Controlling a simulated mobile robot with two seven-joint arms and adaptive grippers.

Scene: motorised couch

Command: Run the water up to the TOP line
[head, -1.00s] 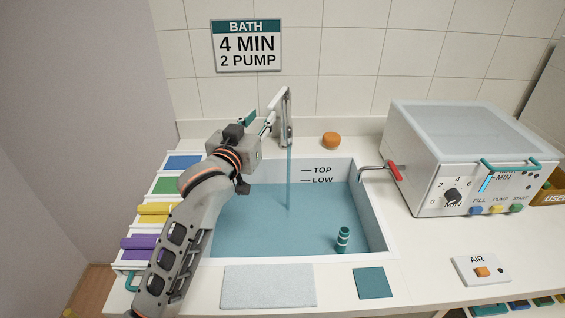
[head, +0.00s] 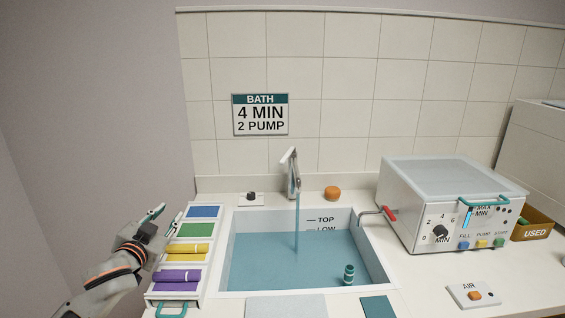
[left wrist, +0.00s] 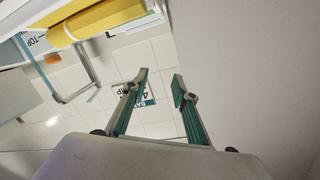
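The tap (head: 293,172) stands behind the sink (head: 228,240) and a thin stream of water (head: 297,222) runs from it. The water (head: 262,255) in the sink reaches about the LOW mark (head: 326,229), whose lower edge is hard to make out. The TOP mark (head: 326,220) is clear above the water. My left gripper (head: 166,214) is to the left of the sink, beside the coloured trays, well apart from the tap. In the left wrist view its two fingers (left wrist: 160,80) are spread with nothing between them. My right gripper is not in view.
Trays with yellow (head: 184,250) and purple (head: 178,276) rolls line the sink's left side. A dark green ringed piece (head: 349,274) stands in the water. A metal box (head: 445,205) with a dial is at the right. A BATH sign (head: 260,114) hangs behind.

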